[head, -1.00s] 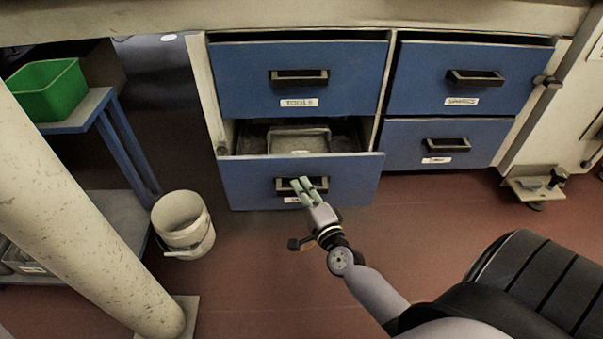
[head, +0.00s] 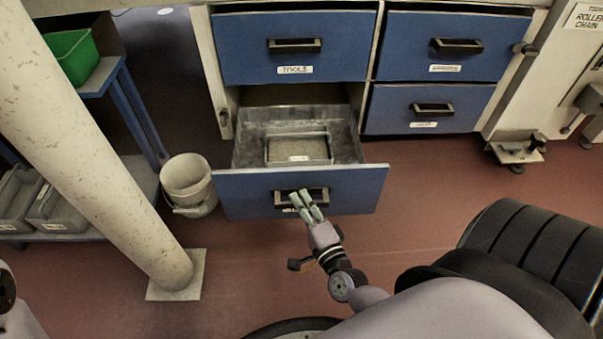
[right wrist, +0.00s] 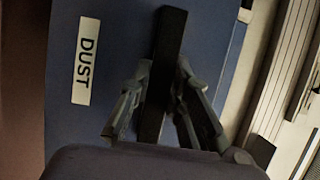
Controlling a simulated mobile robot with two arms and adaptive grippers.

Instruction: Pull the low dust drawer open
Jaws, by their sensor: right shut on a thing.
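The low dust drawer (head: 350,190) has a blue front and stands well out from the cabinet at the lower left of the drawer block. Its grey inside shows, with a shallow metal tray (head: 298,148) in it. My right gripper (head: 306,196) is shut on the drawer's black handle (head: 284,199). In the right wrist view the fingers (right wrist: 158,100) sit on both sides of the dark handle bar (right wrist: 160,75), beside the DUST label (right wrist: 84,60). My left gripper does not show.
The TOOLS drawer (head: 250,60) above and two blue drawers at the right (head: 430,108) look nearly shut. A white bucket (head: 187,180) stands close to the dust drawer's left end. A pale post (head: 95,150) is at the left. Red floor is clear in front.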

